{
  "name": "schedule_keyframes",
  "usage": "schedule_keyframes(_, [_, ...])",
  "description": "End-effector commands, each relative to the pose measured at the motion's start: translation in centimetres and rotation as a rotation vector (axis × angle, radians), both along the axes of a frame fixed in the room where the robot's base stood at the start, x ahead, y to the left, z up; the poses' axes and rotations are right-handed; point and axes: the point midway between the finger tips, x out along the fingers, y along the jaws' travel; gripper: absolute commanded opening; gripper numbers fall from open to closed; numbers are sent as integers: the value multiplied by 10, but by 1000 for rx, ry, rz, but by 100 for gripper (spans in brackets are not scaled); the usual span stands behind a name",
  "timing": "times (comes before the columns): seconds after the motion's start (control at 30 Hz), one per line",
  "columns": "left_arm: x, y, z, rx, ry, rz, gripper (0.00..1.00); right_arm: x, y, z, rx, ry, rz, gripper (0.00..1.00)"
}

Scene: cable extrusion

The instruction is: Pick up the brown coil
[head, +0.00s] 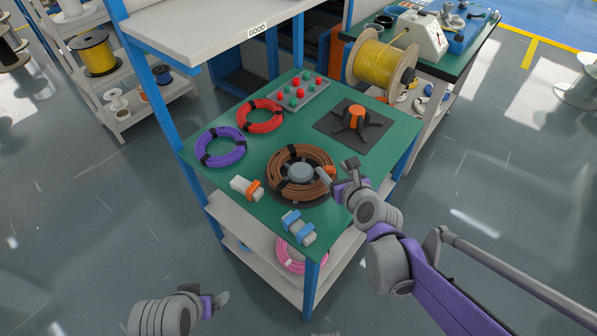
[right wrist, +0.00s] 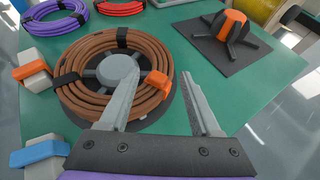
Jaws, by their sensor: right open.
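The brown coil (head: 278,178) lies around a round grey hub (head: 301,173) on a dark base on the green table. Black ties wrap it, and an orange clip or tie (right wrist: 158,84) shows on its right side. My right gripper (head: 337,169) is at the coil's right edge, open and empty. In the right wrist view one finger reaches over the brown coil (right wrist: 75,88) near the hub and the other is over the table outside it. The orange piece shows between the fingers. My left gripper (head: 217,300) is low at the left, away from the table.
A purple coil (head: 220,147) and a red coil (head: 260,115) lie behind left. A black mat (head: 354,125) with an orange-hubed holder is behind right. Orange (head: 246,187) and blue (head: 298,226) clamp-like blocks sit at the front. A shelf (head: 210,30) overhangs the back.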

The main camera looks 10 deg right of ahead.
Motion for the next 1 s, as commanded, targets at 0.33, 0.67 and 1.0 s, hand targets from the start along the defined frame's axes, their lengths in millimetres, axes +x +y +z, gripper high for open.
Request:
schedule_keyframes(0.33, [1,0,-13,0,4,0,92,32,4,-20,-2,2,2,64])
schedule_keyframes(0.67, [1,0,-20,0,7,0,92,58,9,-33,-2,1,2,64])
schedule_keyframes(1.0, [1,0,-19,0,7,0,92,58,8,-32,-3,0,1,34])
